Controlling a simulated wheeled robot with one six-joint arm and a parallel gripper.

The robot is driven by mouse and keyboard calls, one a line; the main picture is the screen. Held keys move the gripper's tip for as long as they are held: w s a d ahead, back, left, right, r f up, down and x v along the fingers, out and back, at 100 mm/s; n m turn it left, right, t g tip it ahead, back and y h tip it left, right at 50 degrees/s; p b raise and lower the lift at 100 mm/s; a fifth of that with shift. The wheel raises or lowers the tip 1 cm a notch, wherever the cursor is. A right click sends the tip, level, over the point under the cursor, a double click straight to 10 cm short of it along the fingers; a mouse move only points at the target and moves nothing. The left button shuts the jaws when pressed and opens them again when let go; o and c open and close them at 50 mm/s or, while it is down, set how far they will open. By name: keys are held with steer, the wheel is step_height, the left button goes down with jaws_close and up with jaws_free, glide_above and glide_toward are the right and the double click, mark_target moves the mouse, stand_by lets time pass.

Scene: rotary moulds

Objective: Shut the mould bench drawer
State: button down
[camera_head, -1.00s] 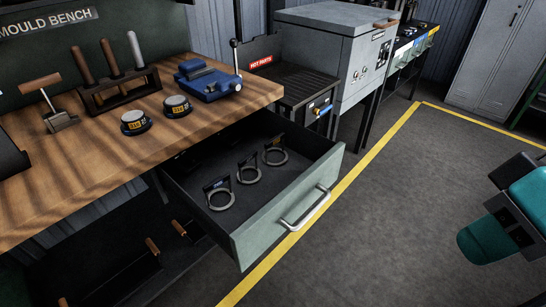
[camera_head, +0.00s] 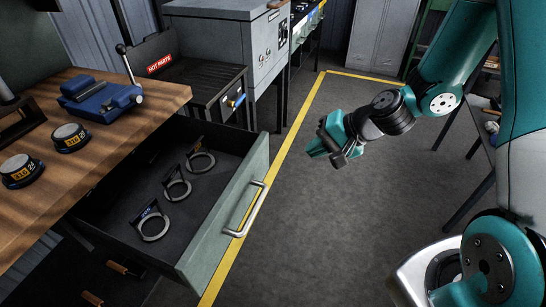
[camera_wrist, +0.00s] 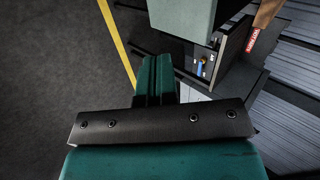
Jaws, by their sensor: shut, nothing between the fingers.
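The mould bench drawer (camera_head: 225,215) stands pulled out under the wooden bench top, with a pale green front and a silver bar handle (camera_head: 252,208). Several metal rings with dark tags (camera_head: 177,190) lie in it. My gripper (camera_head: 316,148) is shut and empty in the head view, in the air to the right of the drawer front and apart from the handle. In the wrist view its teal fingers (camera_wrist: 155,78) point away from the camera. A pale grey-green block, perhaps part of the drawer front, shows at the top of that view.
The wooden bench top (camera_head: 120,125) holds a blue vise (camera_head: 100,97) and two round labelled pieces (camera_head: 70,138). A dark hot parts rack (camera_head: 200,75) and a grey cabinet (camera_head: 235,35) stand behind. The floor right of the yellow line (camera_head: 300,115) is clear.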

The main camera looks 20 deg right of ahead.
mark_target(264, 161)
steer(key=shift+m+t, duration=0.3)
steer(key=shift+m, duration=0.2)
steer(key=x, duration=0.6)
steer(key=w+p+x, duration=0.1)
steer(key=x, duration=0.5)
steer(key=shift+d+r, duration=0.15)
steer(key=shift+d, duration=0.05)
steer(key=shift+w+a, duration=0.55)
